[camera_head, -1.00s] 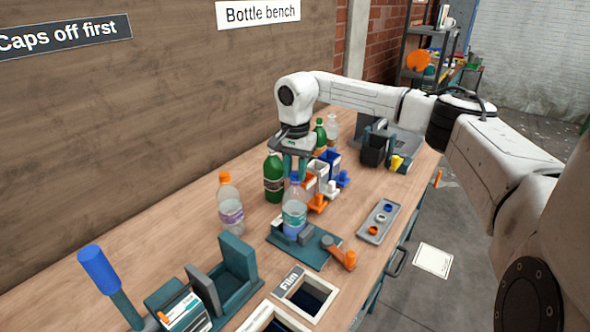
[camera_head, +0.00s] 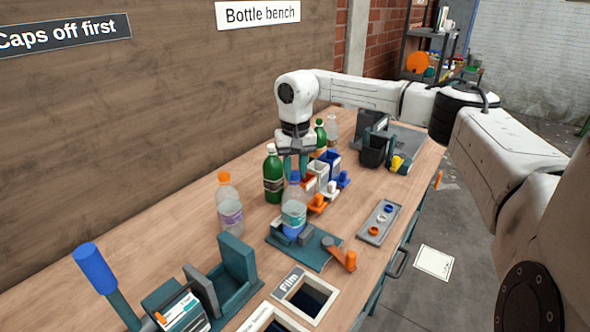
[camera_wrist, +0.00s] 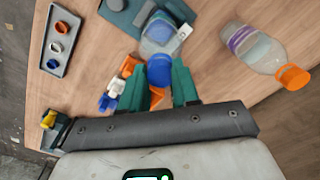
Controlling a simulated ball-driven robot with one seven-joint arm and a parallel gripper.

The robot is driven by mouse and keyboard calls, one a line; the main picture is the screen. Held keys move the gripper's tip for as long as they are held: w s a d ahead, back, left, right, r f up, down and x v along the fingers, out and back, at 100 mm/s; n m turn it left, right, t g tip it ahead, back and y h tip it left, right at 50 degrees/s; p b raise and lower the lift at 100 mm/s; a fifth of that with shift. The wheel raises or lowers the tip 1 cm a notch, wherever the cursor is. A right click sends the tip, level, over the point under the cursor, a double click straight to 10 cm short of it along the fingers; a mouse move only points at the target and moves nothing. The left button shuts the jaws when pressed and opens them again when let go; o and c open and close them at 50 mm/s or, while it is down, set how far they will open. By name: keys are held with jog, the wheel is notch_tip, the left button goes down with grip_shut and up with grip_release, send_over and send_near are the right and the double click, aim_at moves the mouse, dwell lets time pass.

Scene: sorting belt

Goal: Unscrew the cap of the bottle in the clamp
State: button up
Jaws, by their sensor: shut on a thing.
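My gripper (camera_head: 295,165) comes down from above and is shut on the blue cap, with one teal finger on each side. In the wrist view my gripper (camera_wrist: 161,80) partly covers what lies behind it. Whether the cap's thread is loose cannot be told.
An orange-capped bottle (camera_head: 229,206) stands left of the clamp and a green bottle (camera_head: 273,178) behind it. Small coloured bins (camera_head: 318,171) are close behind the gripper. A tray with loose caps (camera_head: 379,222) lies right. Bench openings (camera_head: 306,296) are in front.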

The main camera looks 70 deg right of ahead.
jog(key=n, duration=0.3)
jog(key=shift+n, duration=0.4)
jog(key=o, duration=1.1)
jog(key=shift+r, duration=0.1)
